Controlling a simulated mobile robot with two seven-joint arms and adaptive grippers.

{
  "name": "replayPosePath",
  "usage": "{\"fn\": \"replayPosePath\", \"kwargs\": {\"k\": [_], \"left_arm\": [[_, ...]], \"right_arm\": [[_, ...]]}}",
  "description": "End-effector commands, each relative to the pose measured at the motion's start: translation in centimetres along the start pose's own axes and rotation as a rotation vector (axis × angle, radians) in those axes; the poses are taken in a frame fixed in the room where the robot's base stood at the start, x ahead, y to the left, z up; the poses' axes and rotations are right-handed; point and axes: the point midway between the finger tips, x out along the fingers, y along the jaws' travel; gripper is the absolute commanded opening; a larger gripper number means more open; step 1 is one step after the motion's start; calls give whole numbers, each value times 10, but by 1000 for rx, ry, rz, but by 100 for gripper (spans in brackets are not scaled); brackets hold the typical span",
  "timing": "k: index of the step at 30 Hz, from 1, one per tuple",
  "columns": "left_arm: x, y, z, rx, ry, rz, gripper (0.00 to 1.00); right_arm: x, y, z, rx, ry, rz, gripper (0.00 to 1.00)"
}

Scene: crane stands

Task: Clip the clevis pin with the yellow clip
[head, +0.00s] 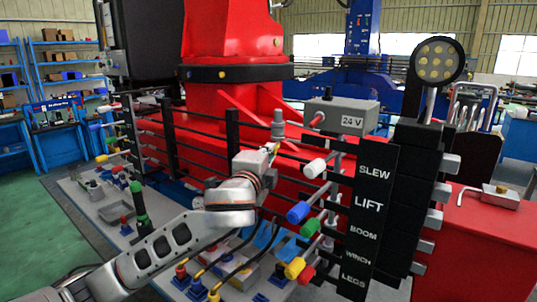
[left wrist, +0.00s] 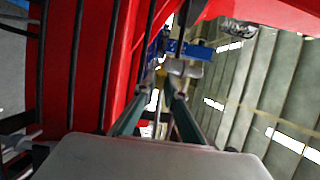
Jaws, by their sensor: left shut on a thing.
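My left gripper (head: 273,149) reaches in from the left in the head view and is shut on a small yellow piece, which looks like the yellow clip (head: 270,147). In the left wrist view its two dark fingers (left wrist: 160,84) run up and converge, and the clip is too small to make out clearly. A grey stepped post (head: 278,125) stands just above and behind the fingertips in the head view. I cannot tell whether it carries the clevis pin, or whether the gripper touches it. The right gripper is not in view.
Close to the right of the gripper are a grey 24 V box (head: 341,116), levers with coloured knobs (head: 299,212) and a black label panel (head: 372,205). Black rails and the red crane column (head: 225,35) stand behind. A grey bench (head: 88,222) with small parts lies left.

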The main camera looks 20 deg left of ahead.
Motion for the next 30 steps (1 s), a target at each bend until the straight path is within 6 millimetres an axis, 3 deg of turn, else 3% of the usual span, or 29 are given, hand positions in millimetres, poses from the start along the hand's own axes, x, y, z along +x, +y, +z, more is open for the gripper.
{"fn": "replayPosePath", "kwargs": {"k": [30], "left_arm": [[20, -1, 0, 0, 0, -1, 0]], "right_arm": [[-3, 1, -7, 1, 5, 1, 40]]}}
